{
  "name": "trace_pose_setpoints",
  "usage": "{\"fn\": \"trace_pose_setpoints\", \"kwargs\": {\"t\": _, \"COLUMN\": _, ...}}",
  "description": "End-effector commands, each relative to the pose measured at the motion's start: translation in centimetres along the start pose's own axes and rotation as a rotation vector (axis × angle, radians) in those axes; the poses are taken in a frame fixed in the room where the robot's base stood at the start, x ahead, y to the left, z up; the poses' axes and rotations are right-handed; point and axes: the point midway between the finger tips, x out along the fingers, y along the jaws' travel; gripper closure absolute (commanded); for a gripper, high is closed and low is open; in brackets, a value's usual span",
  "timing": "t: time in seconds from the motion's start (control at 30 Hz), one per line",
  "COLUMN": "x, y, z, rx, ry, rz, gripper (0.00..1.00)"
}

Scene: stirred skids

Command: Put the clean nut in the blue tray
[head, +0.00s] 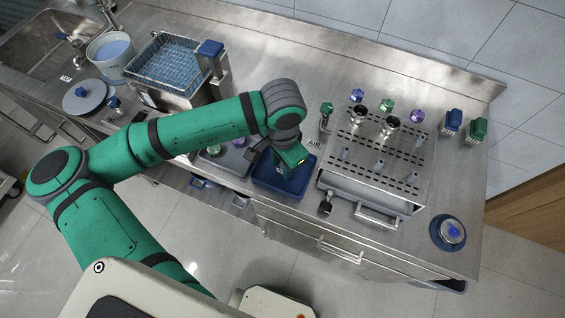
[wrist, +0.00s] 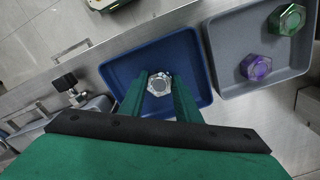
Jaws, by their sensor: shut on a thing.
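My gripper (wrist: 160,88) is shut on a silver hexagonal nut (wrist: 159,83), which shows between the fingertips in the wrist view. The nut looks clean and bare metal. The blue tray (wrist: 117,72) lies behind the nut in the wrist view; I cannot tell whether the nut touches its floor. In the head view the blue tray (head: 273,188) sits near the bench's front edge, and my gripper (head: 291,164) is over it. The nut is hidden there behind the gripper.
A grey tray (wrist: 232,75) beside the blue one holds a green nut (wrist: 287,19) and a purple nut (wrist: 256,67). A perforated metal rack (head: 370,180) with fittings stands right of the blue tray. A wire basket (head: 168,65) and bucket (head: 111,54) stand at the back left.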

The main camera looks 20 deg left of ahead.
Motion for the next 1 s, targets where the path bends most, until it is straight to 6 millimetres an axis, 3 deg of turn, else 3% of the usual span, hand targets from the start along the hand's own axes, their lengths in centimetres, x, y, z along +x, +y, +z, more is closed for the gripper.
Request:
{"fn": "trace_pose_setpoints", "kwargs": {"t": 0.03, "x": 0.1, "y": 0.1, "z": 0.0, "rx": 0.001, "ry": 0.0, "rz": 0.0, "gripper": 0.65}}
{"fn": "trace_pose_setpoints", "kwargs": {"t": 0.1, "x": 0.0, "y": 0.1, "z": -0.1, "rx": 0.002, "ry": 0.0, "rz": 0.0, "gripper": 0.51}}
{"fn": "trace_pose_setpoints", "kwargs": {"t": 0.53, "x": -0.9, "y": 0.1, "z": -0.1, "rx": 0.003, "ry": 0.0, "rz": -0.001, "gripper": 0.51}}
{"fn": "trace_pose_setpoints", "kwargs": {"t": 1.0, "x": -9.5, "y": 0.1, "z": -0.1, "rx": 0.003, "ry": 0.002, "rz": 0.0, "gripper": 0.51}}
